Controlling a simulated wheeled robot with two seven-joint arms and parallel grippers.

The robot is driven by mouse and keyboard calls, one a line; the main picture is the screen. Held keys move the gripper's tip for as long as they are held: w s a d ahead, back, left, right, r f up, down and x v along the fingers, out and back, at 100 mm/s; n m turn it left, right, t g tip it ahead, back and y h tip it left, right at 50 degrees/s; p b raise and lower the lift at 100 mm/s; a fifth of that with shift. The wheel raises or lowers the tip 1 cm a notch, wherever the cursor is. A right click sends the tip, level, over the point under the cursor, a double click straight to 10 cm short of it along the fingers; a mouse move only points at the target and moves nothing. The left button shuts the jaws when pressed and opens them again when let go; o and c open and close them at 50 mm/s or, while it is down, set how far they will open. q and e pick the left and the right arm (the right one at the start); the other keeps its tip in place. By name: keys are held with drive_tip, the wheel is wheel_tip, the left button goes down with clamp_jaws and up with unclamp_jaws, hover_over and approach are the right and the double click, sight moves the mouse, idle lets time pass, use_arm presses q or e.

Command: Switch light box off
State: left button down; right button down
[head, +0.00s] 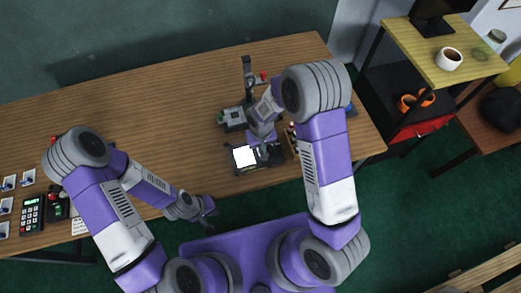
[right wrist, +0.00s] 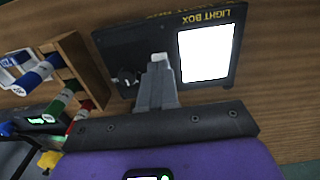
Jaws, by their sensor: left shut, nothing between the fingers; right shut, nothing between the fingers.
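The light box (head: 239,169) lies on the wooden table near its front edge, below the camera tower. Its square panel glows bright white in the head view, and the lit panel (right wrist: 208,52) also shows in the right wrist view beside yellow lettering. A small dark knob or switch (right wrist: 127,78) sits on the box's black face, left of the panel. My right gripper (right wrist: 159,62) is shut and empty, with its fingertips over the black face between knob and panel; I cannot tell whether they touch it. My left gripper (head: 207,207) is shut and empty, off the table's front edge.
A dark upright tower (head: 247,75) with a grey-green device (head: 233,118) stands behind the light box. A keypad device (head: 32,213) and cards lie at the left. The table's left middle is clear.

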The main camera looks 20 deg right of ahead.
drive_tip(key=shift+f+b, duration=0.75)
drive_tip(key=shift+f, duration=0.15)
idle(0.9)
drive_tip(key=shift+r+p, duration=2.55)
drive_tip(key=shift+r, duration=1)
drive_tip(key=shift+f, duration=0.1)
drive_tip(key=s+f, duration=0.2)
drive_tip(key=s+f+y, duration=0.1)
drive_tip(key=s+f, duration=0.2)
drive_tip(key=s+f+m+y, duration=0.1)
drive_tip(key=s+f, duration=0.1)
drive_tip(key=shift+s+a+f, duration=0.3)
drive_tip(key=shift+a+f, duration=0.1)
drive_tip(key=s+a+f+m+y+b, duration=0.1)
drive_tip(key=s+f+m+y+b, duration=0.1)
drive_tip(key=s+f, duration=0.5)
drive_tip(key=shift+s+a+t+b, duration=0.3)
drive_tip(key=shift+s+b, duration=0.15)
drive_tip(key=shift+b, duration=0.45)
